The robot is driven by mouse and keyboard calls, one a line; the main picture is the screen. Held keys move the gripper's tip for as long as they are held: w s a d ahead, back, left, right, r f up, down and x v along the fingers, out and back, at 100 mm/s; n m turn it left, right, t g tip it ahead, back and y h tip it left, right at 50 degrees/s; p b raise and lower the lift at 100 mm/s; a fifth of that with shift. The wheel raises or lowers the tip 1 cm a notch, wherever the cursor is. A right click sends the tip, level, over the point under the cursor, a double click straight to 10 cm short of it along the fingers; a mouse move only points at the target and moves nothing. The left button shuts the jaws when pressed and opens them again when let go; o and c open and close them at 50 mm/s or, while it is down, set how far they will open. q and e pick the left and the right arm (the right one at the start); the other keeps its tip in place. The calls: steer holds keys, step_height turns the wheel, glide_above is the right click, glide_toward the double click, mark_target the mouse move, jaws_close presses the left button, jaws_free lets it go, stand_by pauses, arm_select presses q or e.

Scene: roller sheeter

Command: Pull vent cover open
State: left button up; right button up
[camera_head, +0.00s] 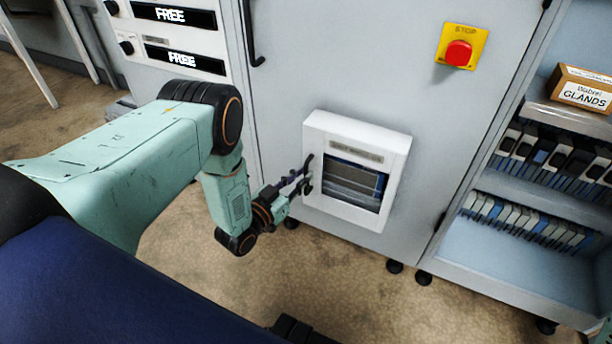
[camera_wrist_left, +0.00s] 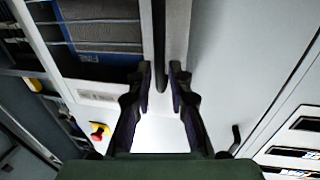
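The vent cover (camera_head: 395,147) is a white square frame with a dark louvred window, low on the grey cabinet door. It looks closed. My left gripper (camera_head: 306,177) is at the cover's left edge, where a dark upright handle shows. In the left wrist view the left gripper's (camera_wrist_left: 161,70) two dark fingers stand apart, with the edge of the cover and a thin dark strip between and beyond them. Whether they touch it is unclear.
A red stop button (camera_head: 458,53) on a yellow plate sits above the cover. Open shelves (camera_head: 530,195) with rows of components and a labelled box (camera_head: 585,88) stand at the right. A panel marked FREE (camera_head: 175,15) is at the left. The floor in front is clear.

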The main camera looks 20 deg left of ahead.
arm_select(q)
steer(key=shift+b+x, duration=0.3)
steer(key=shift+x, duration=0.9)
jaws_close()
